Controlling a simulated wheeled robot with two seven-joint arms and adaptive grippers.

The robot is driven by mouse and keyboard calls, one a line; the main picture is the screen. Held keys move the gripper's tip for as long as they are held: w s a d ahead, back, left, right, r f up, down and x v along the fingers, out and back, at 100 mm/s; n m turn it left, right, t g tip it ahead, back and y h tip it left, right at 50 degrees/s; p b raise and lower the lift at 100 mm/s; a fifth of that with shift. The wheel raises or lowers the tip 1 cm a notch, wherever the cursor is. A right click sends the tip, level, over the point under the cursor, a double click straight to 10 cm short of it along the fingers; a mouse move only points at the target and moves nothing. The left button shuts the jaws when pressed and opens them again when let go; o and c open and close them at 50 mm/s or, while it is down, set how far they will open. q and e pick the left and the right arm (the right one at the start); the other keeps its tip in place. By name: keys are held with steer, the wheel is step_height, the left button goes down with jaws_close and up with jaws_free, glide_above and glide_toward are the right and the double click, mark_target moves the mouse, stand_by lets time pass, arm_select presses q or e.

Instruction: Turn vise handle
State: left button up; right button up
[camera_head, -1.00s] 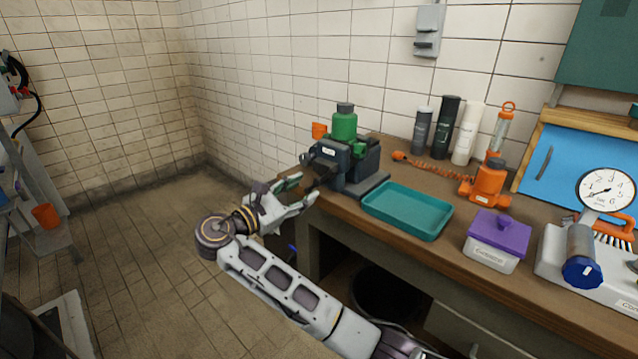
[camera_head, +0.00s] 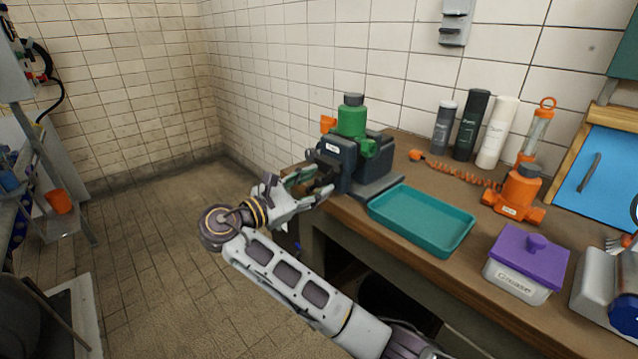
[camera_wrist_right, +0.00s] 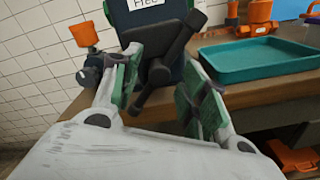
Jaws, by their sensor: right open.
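The dark grey vise (camera_head: 352,163) stands on the left end of the wooden workbench, with a green part with a dark cap (camera_head: 351,118) held above it. Its black handle (camera_wrist_right: 165,60) shows in the right wrist view as a slanted bar in front of the vise body. My right gripper (camera_head: 318,184) is at the vise's front left. In the right wrist view the gripper (camera_wrist_right: 160,85) is open, one finger on each side of the handle. I cannot tell whether either finger touches it. My left gripper is not in view.
A teal tray (camera_head: 422,220) lies right of the vise, with a purple-lidded box (camera_head: 525,265) beyond it. An orange fitting (camera_head: 516,190) and several bottles (camera_head: 470,125) stand toward the wall. The floor left of the bench (camera_head: 150,240) is clear.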

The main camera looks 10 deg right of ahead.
steer(key=shift+r, duration=0.1)
stand_by(0.3)
jaws_close()
